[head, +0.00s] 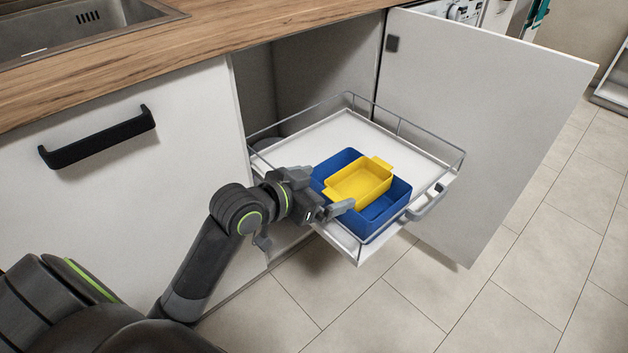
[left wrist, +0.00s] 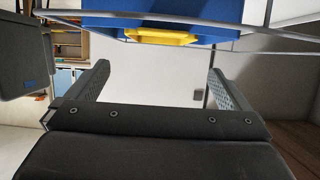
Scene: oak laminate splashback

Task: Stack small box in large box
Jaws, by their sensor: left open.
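The small box is yellow with end tabs (head: 360,184). It sits inside the large blue box (head: 378,212), toward its back left side, and whether it rests flat on the bottom is hard to tell. The blue box stands on the pulled-out wire-railed shelf (head: 425,160). My left gripper (head: 326,194) is open and empty at the left side of the blue box. In the left wrist view, the open fingers (left wrist: 155,85) have nothing between them. The yellow box's edge (left wrist: 162,38) and the blue box (left wrist: 190,28) show at the top, beyond the fingers. My right gripper is not visible.
The shelf's wire rail (head: 410,133) runs around its edge. An open cabinet door (head: 480,120) stands at the right. A white drawer front with a black handle (head: 98,137) is at the left, under the wooden counter (head: 190,50).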

